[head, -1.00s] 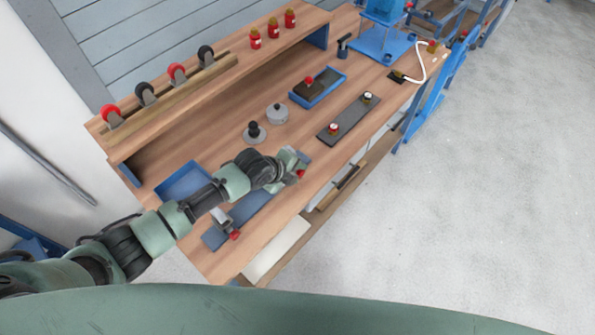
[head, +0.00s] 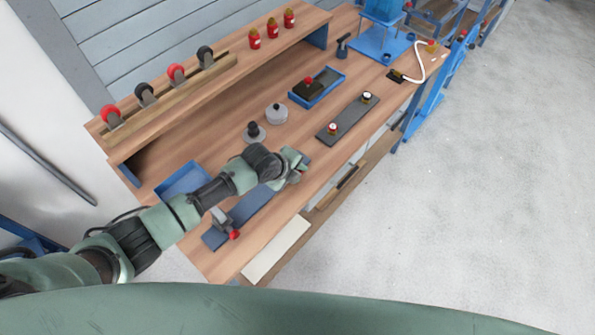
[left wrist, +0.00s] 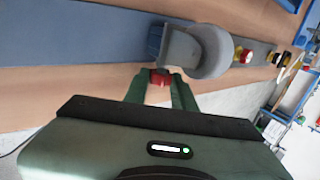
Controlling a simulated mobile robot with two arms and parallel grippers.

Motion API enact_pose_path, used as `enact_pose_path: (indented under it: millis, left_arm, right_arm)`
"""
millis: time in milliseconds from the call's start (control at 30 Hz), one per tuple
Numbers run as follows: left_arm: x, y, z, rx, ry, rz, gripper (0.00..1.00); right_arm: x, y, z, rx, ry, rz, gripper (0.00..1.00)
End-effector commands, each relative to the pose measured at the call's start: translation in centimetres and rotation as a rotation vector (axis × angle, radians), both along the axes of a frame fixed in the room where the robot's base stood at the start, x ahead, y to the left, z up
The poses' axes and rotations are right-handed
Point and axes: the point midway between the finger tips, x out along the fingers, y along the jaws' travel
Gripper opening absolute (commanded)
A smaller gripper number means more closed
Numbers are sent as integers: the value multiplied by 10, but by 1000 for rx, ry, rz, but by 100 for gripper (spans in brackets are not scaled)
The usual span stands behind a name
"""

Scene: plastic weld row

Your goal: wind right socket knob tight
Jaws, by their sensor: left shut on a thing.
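The right socket (left wrist: 178,45), a grey block, stands at the right end of a blue plate (head: 250,205). In the left wrist view its red knob (left wrist: 161,80) sits between the fingers of my left gripper (left wrist: 160,90), which is shut on it. In the head view my left gripper (head: 296,167) covers most of this socket and hides the red knob. The left socket (head: 221,219) with its red knob (head: 234,235) stands at the other end of the plate. A grey round part (left wrist: 212,50) shows beside the right socket. My right gripper is not in view.
A dark strip (head: 349,115) with two small gauges lies to the right. A blue tray (head: 183,181), a dark-knobbed weight (head: 254,132), a grey disc (head: 277,113) and a blue tray with a dark block (head: 318,87) stand behind. The bench's front edge is close.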

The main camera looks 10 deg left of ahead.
Motion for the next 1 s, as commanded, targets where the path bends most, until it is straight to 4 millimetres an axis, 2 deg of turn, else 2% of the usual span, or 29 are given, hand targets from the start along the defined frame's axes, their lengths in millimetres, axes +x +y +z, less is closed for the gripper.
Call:
enact_pose_path:
  millis: [267, 633, 1000]
  left_arm:
    - [5, -3, 4, 112, 150, 0, 0]
    - [9, -6, 1, 259, 355, 1, 0]
    - [10, -6, 3, 324, 446, 1, 0]
  right_arm:
    - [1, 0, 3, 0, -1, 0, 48]
    - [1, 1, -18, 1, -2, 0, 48]
    - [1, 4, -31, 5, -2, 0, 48]
